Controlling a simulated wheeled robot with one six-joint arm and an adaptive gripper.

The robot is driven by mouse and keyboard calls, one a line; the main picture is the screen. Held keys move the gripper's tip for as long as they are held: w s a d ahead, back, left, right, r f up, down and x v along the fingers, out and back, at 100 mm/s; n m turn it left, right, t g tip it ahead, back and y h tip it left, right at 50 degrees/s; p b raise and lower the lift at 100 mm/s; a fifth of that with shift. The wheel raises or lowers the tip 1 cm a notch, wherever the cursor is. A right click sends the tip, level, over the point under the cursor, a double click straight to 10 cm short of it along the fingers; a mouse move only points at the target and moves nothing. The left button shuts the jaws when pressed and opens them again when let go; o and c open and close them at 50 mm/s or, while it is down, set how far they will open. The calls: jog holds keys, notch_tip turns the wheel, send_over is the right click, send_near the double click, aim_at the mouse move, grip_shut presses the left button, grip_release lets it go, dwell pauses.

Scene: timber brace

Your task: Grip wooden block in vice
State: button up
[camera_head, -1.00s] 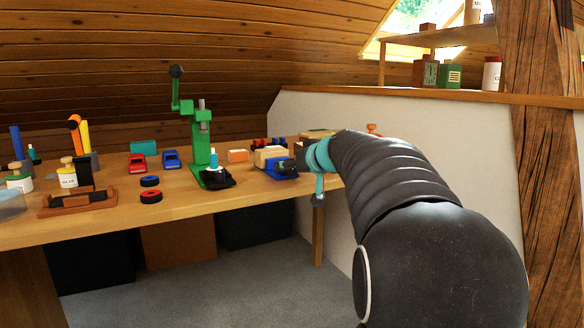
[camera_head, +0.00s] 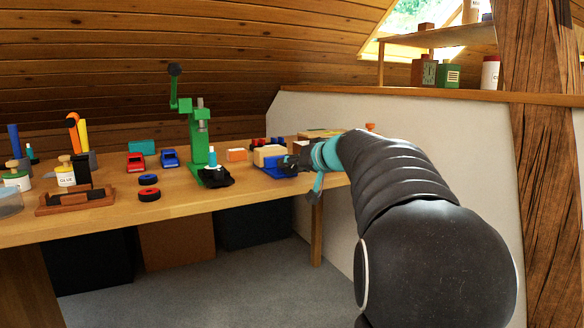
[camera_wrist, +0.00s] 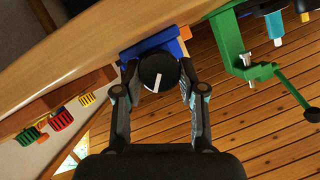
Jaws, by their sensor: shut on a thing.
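The pale wooden block (camera_head: 266,153) sits at the blue vice (camera_head: 270,168) on the bench, in the head view. I cannot tell whether the jaws touch it. In the wrist view the blue vice (camera_wrist: 140,48) lies beyond a round black knob (camera_wrist: 158,72) with a white line on its face. My gripper (camera_wrist: 158,76) has one finger on each side of the knob and is shut on it. In the head view my gripper (camera_head: 291,161) is at the vice's right end, and the knob is hidden there. The block is not clear in the wrist view.
Toy cars, black-and-red wheels (camera_head: 149,194) and a glue pot (camera_head: 66,175) are further left. The white wall (camera_head: 400,135) is close on the right.

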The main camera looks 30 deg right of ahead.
jog(key=o, duration=1.1)
jog(key=shift+o, duration=0.2)
jog(key=shift+s, duration=0.1)
jog(key=v, duration=1.2)
